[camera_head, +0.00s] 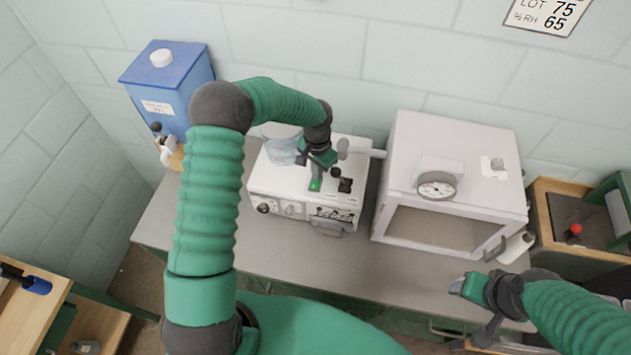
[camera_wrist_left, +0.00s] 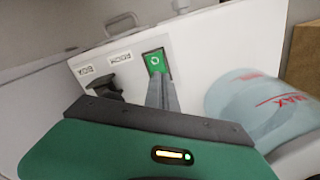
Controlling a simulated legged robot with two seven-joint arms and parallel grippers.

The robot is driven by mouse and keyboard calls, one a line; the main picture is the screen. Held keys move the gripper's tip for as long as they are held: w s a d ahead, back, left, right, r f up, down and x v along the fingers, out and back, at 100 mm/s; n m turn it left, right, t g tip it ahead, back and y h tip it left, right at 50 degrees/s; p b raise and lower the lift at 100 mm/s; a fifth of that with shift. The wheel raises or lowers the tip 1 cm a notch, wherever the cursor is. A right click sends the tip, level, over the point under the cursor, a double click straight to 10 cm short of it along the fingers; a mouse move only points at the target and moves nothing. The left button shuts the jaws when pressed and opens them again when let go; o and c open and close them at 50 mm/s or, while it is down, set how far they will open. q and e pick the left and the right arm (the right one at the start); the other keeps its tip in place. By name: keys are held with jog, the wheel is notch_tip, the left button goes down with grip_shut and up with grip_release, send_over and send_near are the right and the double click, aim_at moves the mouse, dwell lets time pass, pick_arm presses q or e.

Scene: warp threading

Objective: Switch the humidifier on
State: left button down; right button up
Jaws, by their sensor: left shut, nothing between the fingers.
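The humidifier (camera_head: 275,180) is a white box on the grey bench, with a clear water tank (camera_head: 284,150) on its top left. In the left wrist view the tank (camera_wrist_left: 262,108) bears a red MAX mark. A green rocker switch (camera_wrist_left: 156,61) with a white symbol sits on the white panel. Beside it is a black knob (camera_wrist_left: 100,86) with ROOM and BOX labels, upside down in that view. My left gripper (camera_head: 316,180) is shut and empty; its fingertips (camera_wrist_left: 158,82) are at the switch's edge, contact unclear. My right gripper (camera_head: 470,292) is over the bench's front right; its opening is unclear.
A white chamber (camera_head: 455,140) with a round dial (camera_head: 437,188) stands right of the humidifier, joined by a pipe (camera_head: 365,152). A blue container (camera_head: 172,85) stands at the back left. A wooden box (camera_head: 541,215) is at far right.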

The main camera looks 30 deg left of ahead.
pick_arm(q)
jog(key=shift+d+f, duration=0.1)
jog(key=shift+f, duration=0.1)
jog(key=shift+s, duration=0.1)
jog(key=shift+r, duration=0.15)
jog(key=shift+a+r+p, duration=0.2)
jog(key=shift+r+p, duration=0.75)
jog(key=shift+r, duration=0.15)
notch_tip(320, 180, up, 5)
jog(key=p, duration=0.3)
jog(key=shift+d+f, duration=0.1)
jog(key=shift+f, duration=0.2)
